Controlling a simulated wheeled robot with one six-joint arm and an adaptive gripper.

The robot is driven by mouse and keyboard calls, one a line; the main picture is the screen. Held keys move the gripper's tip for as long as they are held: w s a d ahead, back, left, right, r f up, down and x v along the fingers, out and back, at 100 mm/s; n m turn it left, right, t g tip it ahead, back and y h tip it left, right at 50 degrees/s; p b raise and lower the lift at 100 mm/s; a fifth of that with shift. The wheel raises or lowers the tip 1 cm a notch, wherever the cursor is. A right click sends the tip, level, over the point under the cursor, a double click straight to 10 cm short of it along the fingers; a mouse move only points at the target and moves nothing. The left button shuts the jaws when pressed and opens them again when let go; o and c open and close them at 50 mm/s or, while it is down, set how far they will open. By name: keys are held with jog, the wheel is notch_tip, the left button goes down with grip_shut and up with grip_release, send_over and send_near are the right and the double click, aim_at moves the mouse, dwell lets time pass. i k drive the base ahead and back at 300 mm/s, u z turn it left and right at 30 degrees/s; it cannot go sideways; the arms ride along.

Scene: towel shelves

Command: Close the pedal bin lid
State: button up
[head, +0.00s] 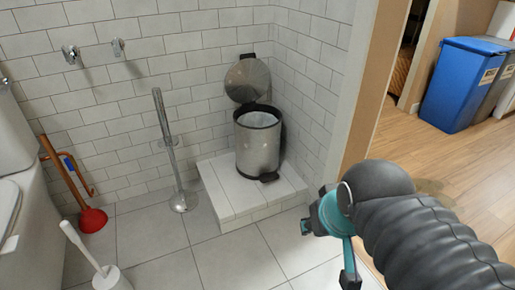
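The pedal bin (257,146) is a brushed metal cylinder with a black rim and a pale liner inside. It stands upright on a white tiled step in the corner. Its round metal lid (248,80) is open, tilted up at the back near the tiled wall. A black pedal (268,177) shows at the bin's front base. My gripper (326,252) is at the lower right, in front of the bin and apart from it, with teal and black parts pointing left and down.
The tiled step (228,200) raises the bin above the floor. A metal stand (169,150) is left of it. A red plunger (92,219), a toilet brush (98,262) and the toilet are at left.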

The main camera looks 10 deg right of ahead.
aim_at(247, 79)
jog(key=u, duration=0.25)
jog(key=i, duration=1.4)
jog(key=z, duration=0.25)
